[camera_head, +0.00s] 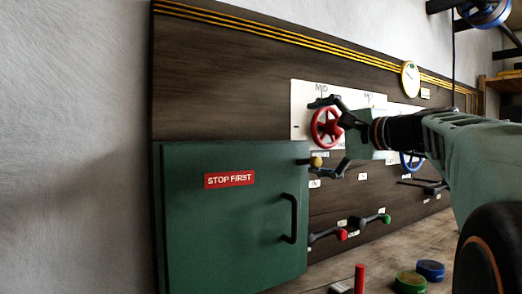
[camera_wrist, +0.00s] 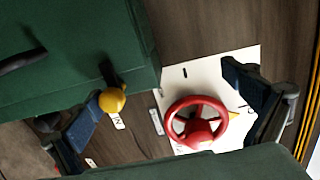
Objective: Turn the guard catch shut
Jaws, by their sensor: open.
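The guard is a green box (camera_head: 230,215) with a red "STOP FIRST" label and a dark handle. Its catch, a yellow knob (camera_head: 316,162) on a short dark arm, is at the box's upper right edge. In the wrist view the catch knob (camera_wrist: 112,100) shows at the left, its dark arm lying over the green box (camera_wrist: 60,60). My gripper (camera_head: 321,138) is open, its fingers wide apart and empty. In the wrist view my gripper (camera_wrist: 162,88) has its left fingertip right beside the yellow knob; I cannot tell if they touch. The right fingertip is beyond the red wheel.
A red handwheel (camera_head: 326,128) on a white plate is close to my gripper, and also shows in the wrist view (camera_wrist: 196,122). A blue wheel (camera_head: 412,160), a red-knobbed lever (camera_head: 341,235) and a green-knobbed lever (camera_head: 385,218) are on the panel. Several small items stand on the bench below.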

